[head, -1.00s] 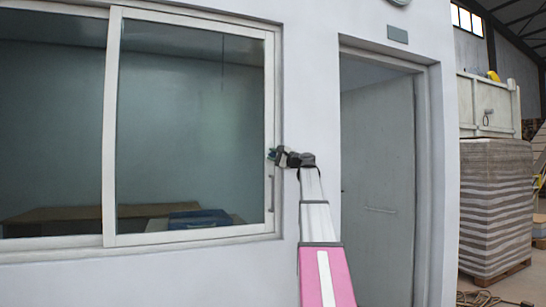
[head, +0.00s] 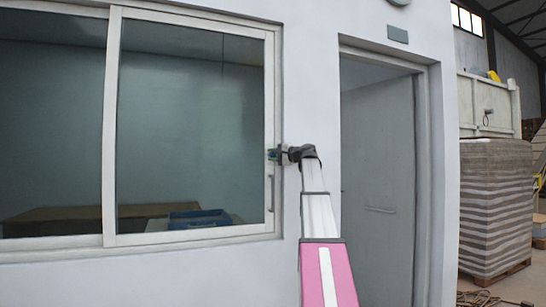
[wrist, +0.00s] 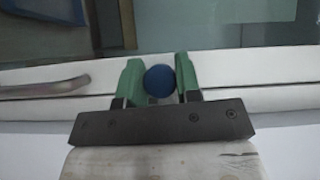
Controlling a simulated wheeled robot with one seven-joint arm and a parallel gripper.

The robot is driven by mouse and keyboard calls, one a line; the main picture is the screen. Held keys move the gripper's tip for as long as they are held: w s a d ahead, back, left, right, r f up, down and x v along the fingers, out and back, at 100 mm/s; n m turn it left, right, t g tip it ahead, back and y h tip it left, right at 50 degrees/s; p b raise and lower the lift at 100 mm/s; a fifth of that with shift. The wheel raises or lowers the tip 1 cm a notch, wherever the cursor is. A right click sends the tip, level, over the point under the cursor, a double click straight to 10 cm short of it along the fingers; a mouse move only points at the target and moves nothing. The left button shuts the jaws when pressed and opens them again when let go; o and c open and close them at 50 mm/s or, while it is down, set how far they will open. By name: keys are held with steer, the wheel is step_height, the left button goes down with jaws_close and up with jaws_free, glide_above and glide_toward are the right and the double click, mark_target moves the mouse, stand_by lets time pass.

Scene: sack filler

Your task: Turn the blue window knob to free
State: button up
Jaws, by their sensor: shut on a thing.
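The blue window knob (wrist: 160,81) is round and sits on the white window frame in the wrist view. My gripper (wrist: 161,82) has its two green fingers on either side of the knob, shut on it. In the head view my gripper (head: 275,155) is at the right edge of the sliding window (head: 190,140), and the knob is too small or hidden there to make out. The mark that shows the knob's setting cannot be seen.
A grey pull handle (head: 270,192) is on the window frame below my gripper; it also shows at left in the wrist view (wrist: 45,88). A grey door (head: 378,190) stands in a recess to the right. Wrapped stacked goods (head: 495,205) are farther right.

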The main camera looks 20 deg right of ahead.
steer(key=n+g+h, duration=0.2)
steer(key=n+h, duration=0.1)
steer(key=n, duration=0.1)
steer(key=shift+n, duration=0.3)
steer(key=n+g+h, duration=0.1)
steer(key=n+h, duration=0.1)
steer(key=h, duration=0.1)
steer(key=shift+n+h, duration=0.3)
steer(key=shift+n, duration=0.1)
stand_by(0.4)
steer(key=o, duration=0.9)
